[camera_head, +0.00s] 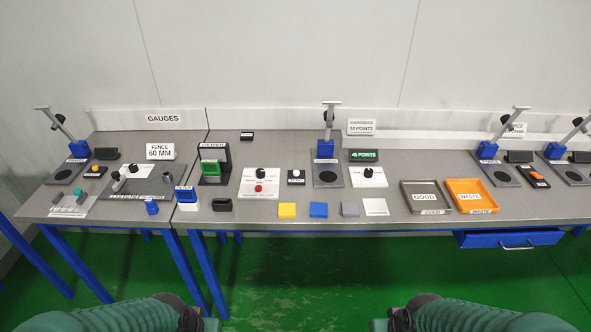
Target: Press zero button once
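A small black box with a round white button (296,174) sits mid-bench. Its front label is too small to read for sure, and it may be the zero button. Left of it is a white panel (259,183) with a black knob and a red button. Other button boxes are one with an orange-yellow button (96,170) at far left and one with an orange button (538,178) at right. My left gripper (208,323) and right gripper (382,324) are only partly in view at the bottom edge, well below and apart from the bench. Their fingers cannot be made out.
Yellow (287,210), blue (318,210) and grey (350,209) blocks lie along the front edge. A press stand (326,148) rises right of the white button. The grey GOOD tray (425,197) and orange WASTE tray (471,195) are further right. Green floor is clear before the bench.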

